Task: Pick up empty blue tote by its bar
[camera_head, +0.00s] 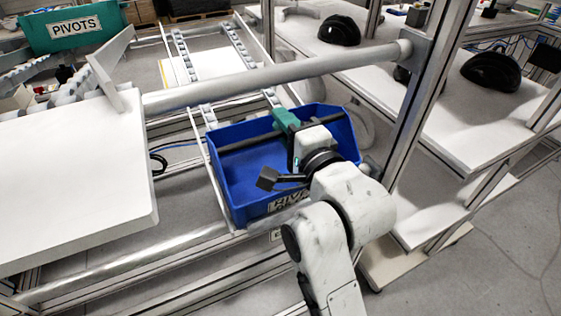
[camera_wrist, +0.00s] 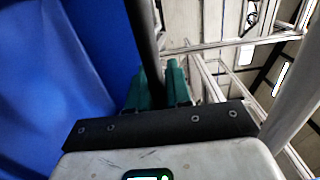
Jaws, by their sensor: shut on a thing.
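The blue tote (camera_head: 235,180) sits at the front end of the roller lane in the head view, with a "PIVOTS" label on its front partly hidden by my arm. The inside that shows is empty. A dark bar (camera_head: 242,143) runs across its top. My gripper (camera_head: 285,119) has green fingers and is at the bar, over the tote's right part. In the wrist view the bar (camera_wrist: 144,45) runs between the green fingers (camera_wrist: 158,85), which are shut on it. The blue tote wall (camera_wrist: 55,75) fills the left of that view. My wrist hides the tote's front right corner.
A grey rail (camera_head: 270,80) crosses just behind the tote, and an upright post (camera_head: 415,100) stands to its right. A white table (camera_head: 80,180) is on the left. Black helmet shells (camera_head: 338,30) rest on shelves at right. A green "PIVOTS" tote (camera_head: 75,30) is at the back left.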

